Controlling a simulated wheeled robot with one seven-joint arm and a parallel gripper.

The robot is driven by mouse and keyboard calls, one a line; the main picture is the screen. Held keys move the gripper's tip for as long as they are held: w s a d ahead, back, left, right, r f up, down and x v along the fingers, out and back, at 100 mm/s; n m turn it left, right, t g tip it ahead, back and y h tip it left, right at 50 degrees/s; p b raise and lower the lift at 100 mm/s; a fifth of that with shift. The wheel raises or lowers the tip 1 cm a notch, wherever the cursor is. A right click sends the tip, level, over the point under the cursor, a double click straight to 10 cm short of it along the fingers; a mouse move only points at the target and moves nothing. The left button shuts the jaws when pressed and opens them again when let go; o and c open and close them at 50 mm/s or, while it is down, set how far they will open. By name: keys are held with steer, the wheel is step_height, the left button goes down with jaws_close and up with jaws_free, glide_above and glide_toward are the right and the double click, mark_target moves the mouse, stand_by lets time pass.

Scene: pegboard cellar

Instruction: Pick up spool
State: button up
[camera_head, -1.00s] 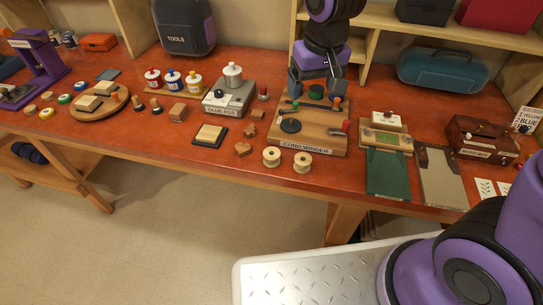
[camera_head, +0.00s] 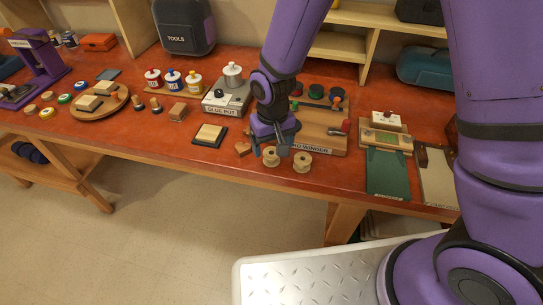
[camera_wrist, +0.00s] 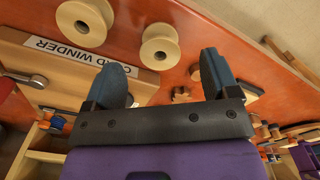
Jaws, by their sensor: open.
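Two pale wooden spools stand side by side at the table's front edge, before the cord winder. The left spool (camera_head: 271,157) is close to my gripper (camera_head: 270,152), and the right spool (camera_head: 302,162) stands a little apart from it. In the wrist view, one spool (camera_wrist: 160,46) lies ahead between my open gripper fingers (camera_wrist: 163,76), and the other spool (camera_wrist: 85,22) is at the upper left. My gripper is open and empty, above the left spool. Neither spool is held.
The cord winder board (camera_head: 322,137) is right behind the spools. A small wooden piece (camera_head: 242,148) and a dark-edged square block (camera_head: 210,135) lie to the left. A green mat (camera_head: 387,172) lies to the right. The table's front edge is close.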

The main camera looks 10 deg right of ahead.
mark_target(272, 156)
steer(key=shift+w+f, duration=0.15)
steer(key=shift+f, duration=1.2)
steer(key=shift+w+f, duration=0.15)
steer(key=shift+f, duration=1.2)
steer(key=c, duration=1)
